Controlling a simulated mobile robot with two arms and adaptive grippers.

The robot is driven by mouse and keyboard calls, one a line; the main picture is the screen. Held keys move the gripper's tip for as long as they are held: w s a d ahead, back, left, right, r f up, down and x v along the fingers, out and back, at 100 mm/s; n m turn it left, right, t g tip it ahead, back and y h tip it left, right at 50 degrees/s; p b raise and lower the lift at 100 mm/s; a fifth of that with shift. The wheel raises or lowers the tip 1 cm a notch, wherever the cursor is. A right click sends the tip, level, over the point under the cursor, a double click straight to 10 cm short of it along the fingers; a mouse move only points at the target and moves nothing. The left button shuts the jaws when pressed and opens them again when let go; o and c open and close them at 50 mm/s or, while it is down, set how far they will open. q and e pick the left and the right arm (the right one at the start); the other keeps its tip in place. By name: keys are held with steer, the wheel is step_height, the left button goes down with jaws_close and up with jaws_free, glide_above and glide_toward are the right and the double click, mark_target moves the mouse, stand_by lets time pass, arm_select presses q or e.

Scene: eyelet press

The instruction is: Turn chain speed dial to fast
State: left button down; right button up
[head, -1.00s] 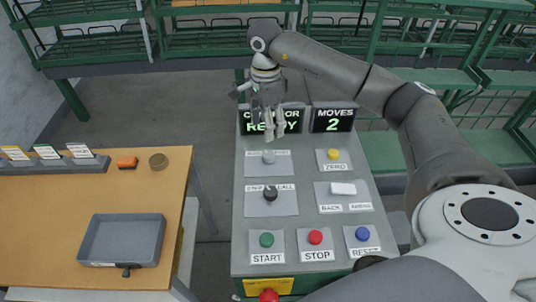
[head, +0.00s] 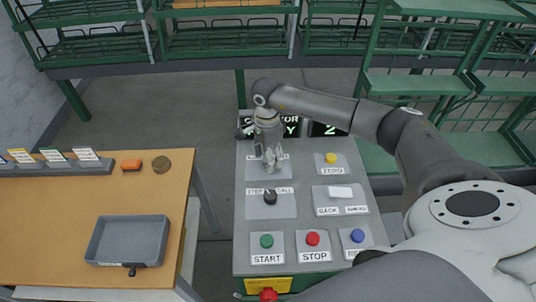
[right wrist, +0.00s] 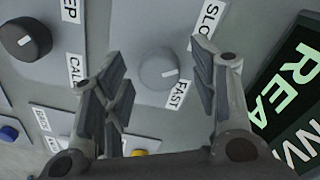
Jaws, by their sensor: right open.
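In the head view my right gripper (head: 270,163) points down over the dial's plate (head: 252,171) and hides the dial. My left gripper is not in view.
The panel also has a black knob (head: 270,197), a white switch (head: 340,192), a yellow button (head: 331,157), and green, red and blue buttons along the front. Two displays (head: 327,129) stand behind. A wooden table (head: 60,205) with a grey tray is at the left.

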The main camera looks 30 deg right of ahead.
steer(key=c, duration=1.1)
steer(key=shift+o, duration=0.2)
steer(key=m+b, duration=0.2)
steer(key=shift+f+m, duration=0.1)
steer(key=shift+m, duration=0.3)
steer(key=m+b, duration=0.2)
steer(key=m, duration=0.1)
steer(key=shift+m, duration=0.3)
steer(key=m+b, duration=0.2)
steer(key=m, duration=0.1)
steer(key=shift+m, duration=0.3)
steer(key=shift+d+m+b, duration=0.1)
steer(key=shift+m+b, duration=0.55)
steer(key=shift+m, duration=1.25)
steer(key=shift+r, duration=0.2)
